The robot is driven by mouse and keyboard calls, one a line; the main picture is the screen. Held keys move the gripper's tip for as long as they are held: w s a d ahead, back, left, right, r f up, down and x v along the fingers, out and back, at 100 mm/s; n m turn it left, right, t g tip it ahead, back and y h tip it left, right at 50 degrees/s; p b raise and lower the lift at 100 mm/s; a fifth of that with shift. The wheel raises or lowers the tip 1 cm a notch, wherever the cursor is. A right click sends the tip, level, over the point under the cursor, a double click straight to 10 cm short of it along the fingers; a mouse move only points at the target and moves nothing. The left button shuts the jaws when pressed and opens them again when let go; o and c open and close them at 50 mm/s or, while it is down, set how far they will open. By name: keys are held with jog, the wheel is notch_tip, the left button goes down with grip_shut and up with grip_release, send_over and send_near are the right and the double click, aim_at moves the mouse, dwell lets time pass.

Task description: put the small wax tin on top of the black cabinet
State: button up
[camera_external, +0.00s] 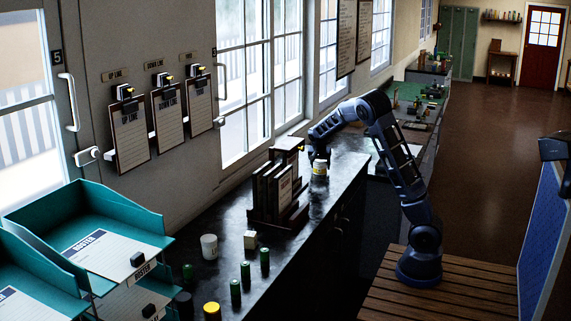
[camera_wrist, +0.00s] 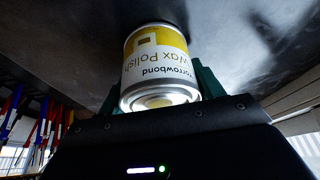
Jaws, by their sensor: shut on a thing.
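The small wax tin (camera_external: 320,169) is white with a yellow band, and its label reads Wax Polish in the wrist view (camera_wrist: 158,62). My gripper (camera_external: 318,160) is shut on the tin, with a green finger at each side of it in the wrist view (camera_wrist: 160,85). The tin is upright over the far part of the black cabinet (camera_external: 343,178), close to its top. I cannot tell whether its base touches the surface. The label text is upside down in the wrist view.
A dark wooden rack (camera_external: 278,195) with upright boards stands just left of the tin. Teal trays (camera_external: 95,215) are at the left.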

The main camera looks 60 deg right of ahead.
jog(key=shift+f, duration=0.15)
jog(key=o, duration=1.2)
jog(key=v, duration=1.1)
jog(key=shift+r, duration=0.2)
jog(key=s+a+r+n+t+y, duration=0.1)
jog(key=s+a+r+n+y, duration=0.15)
jog(key=s+a, duration=0.35)
jog(key=s+a+r+n+t+y, duration=0.1)
jog(key=s+a+r+n, duration=0.2)
jog(key=a, duration=0.5)
jog(key=s+a+f+n+t, duration=0.1)
jog(key=s+a+n, duration=0.4)
jog(key=s+a, duration=0.5)
jog(key=s+a+f+n+y, duration=0.1)
jog(key=s+a+n, duration=0.4)
jog(key=s+a, duration=0.5)
jog(key=s, duration=0.6)
jog(key=shift+s+a+f+n+t, duration=0.25)
jog(key=shift+a+f+n+t, duration=0.05)
jog(key=shift+f+n+t, duration=0.1)
